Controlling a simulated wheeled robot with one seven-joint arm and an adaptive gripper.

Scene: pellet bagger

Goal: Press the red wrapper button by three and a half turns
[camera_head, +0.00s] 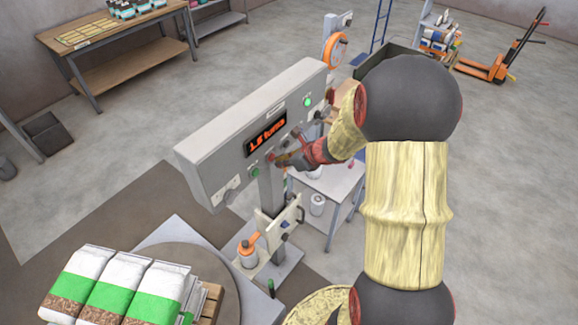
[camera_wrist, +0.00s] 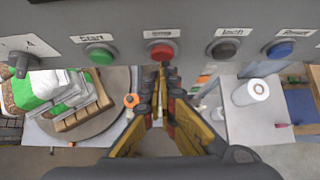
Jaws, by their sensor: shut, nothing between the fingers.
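The red button (camera_wrist: 161,51) sits in the row of buttons on the grey control panel (camera_wrist: 195,22). Its small label is hard to read. My gripper (camera_wrist: 163,70) is shut and empty, its fingertips just below the red button in the wrist view. I cannot tell whether they touch it. In the head view my gripper (camera_head: 278,158) is at the panel's lower edge and hides much of the button area. The panel's display (camera_head: 265,133) shows red-orange text that appears to read "1.5 turns".
A green Start button (camera_wrist: 99,54) is left of the red one; a black Inch button (camera_wrist: 224,49) and blue Reset button (camera_wrist: 281,49) are right. A dark selector knob (camera_wrist: 21,64) is at far left.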

